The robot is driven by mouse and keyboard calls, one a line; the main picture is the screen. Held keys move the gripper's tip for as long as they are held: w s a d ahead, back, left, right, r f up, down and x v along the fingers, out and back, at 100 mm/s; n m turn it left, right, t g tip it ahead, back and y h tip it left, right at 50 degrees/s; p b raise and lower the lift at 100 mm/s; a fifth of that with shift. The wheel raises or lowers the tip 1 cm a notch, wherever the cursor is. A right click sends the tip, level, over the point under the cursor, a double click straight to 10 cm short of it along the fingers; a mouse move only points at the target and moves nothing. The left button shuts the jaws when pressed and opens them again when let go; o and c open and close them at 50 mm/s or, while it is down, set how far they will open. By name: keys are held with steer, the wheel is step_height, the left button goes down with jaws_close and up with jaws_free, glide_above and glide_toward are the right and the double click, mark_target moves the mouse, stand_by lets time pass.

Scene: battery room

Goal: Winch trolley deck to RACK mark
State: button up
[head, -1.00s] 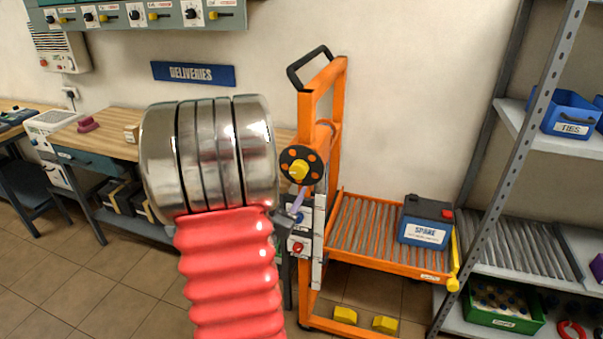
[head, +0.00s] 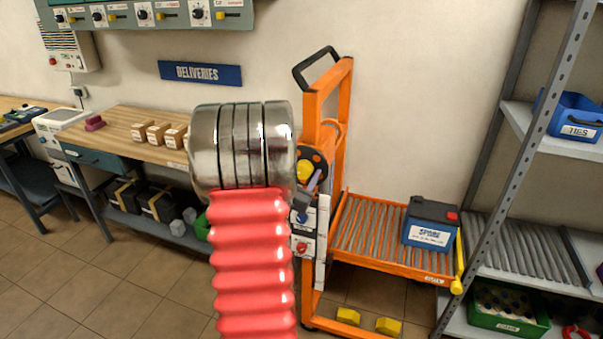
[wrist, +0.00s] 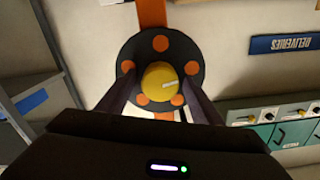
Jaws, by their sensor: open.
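The orange trolley (head: 345,120) stands against the wall, with its roller deck (head: 375,230) low on the right side. A black battery labelled SPARE (head: 430,225) sits on the deck. The winch wheel, a black disc with orange spots and a yellow hub (wrist: 161,82), is on the mast; my arm partly covers it in the head view (head: 318,160). My gripper (wrist: 158,92) is open, its fingers on either side of the yellow hub; I cannot tell whether they touch it. A pale strip (head: 322,235) runs down the mast; no RACK mark is readable.
A grey rack with a roller shelf (head: 525,250) stands right of the deck. It holds a blue bin (head: 570,118) and a green crate (head: 510,308). A wooden bench (head: 120,125) with small boxes is at left. Yellow blocks (head: 388,326) sit at the trolley's base.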

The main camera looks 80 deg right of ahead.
steer(key=shift+c, duration=0.5)
steer(key=c, duration=1)
steer(key=shift+o, duration=0.2)
steer(key=shift+m, duration=1.8)
steer(key=o, duration=1.1)
steer(key=shift+c, duration=0.2)
